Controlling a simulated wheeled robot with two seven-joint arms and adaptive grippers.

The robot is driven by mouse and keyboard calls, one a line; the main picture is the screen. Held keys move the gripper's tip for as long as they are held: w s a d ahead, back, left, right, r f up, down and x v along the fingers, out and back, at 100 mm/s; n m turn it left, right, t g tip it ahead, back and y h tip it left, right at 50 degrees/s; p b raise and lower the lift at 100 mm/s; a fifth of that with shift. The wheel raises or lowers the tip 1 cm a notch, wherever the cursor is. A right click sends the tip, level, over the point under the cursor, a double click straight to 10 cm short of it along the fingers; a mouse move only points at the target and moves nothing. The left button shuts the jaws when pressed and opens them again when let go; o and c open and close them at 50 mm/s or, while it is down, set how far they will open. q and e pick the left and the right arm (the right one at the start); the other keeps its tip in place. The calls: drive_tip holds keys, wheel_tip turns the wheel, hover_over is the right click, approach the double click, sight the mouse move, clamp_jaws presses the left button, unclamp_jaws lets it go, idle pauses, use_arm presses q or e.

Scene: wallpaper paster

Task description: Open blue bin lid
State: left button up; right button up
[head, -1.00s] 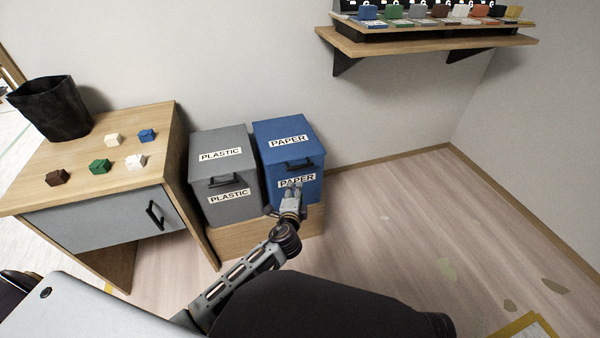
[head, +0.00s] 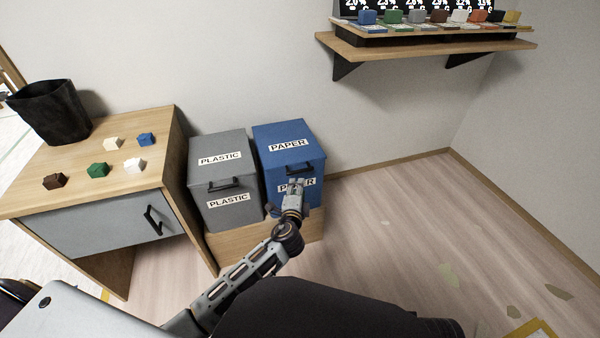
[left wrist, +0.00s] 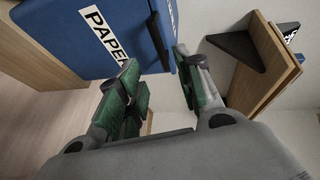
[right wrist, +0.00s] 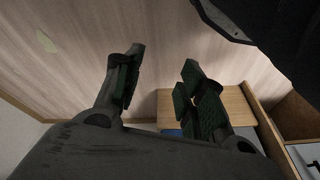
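The blue bin (head: 290,140), labelled PAPER on lid and front, stands upright with its lid closed. Its dark handle (head: 299,169) sits at the front edge of the lid. My left gripper (head: 296,183) is in front of the bin just below the handle and covers part of the front label. In the left wrist view the blue bin (left wrist: 75,22) and dark handle (left wrist: 157,40) lie beyond my left gripper (left wrist: 158,58), whose green-padded fingers are apart and empty. My right gripper (right wrist: 163,60) is open and empty in the right wrist view.
A grey PLASTIC bin (head: 220,175) stands close on the left of the blue bin, on a wooden base (head: 235,245). A wooden desk (head: 85,180) with small blocks is farther left. A wall shelf (head: 420,43) is at upper right. The floor (head: 400,220) at right is mostly clear.

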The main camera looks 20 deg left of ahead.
sight(300, 170)
use_arm(q)
drive_tip(key=shift+b+x, duration=1.45)
drive_tip(key=shift+x, duration=4.65)
use_arm(e)
drive_tip(key=shift+s+a+r+t, duration=0.1)
drive_tip(key=shift+a+r+t, duration=0.15)
drive_tip(key=shift+r, duration=0.25)
drive_tip(key=shift+s+a+r+t, duration=0.15)
drive_tip(key=shift+a+r, duration=0.1)
drive_tip(key=shift+r, duration=0.2)
drive_tip(key=shift+w, duration=0.15)
use_arm(q)
clamp_jaws()
use_arm(e)
drive_tip(key=shift+w+r+y, duration=0.25)
drive_tip(key=shift+y, duration=0.05)
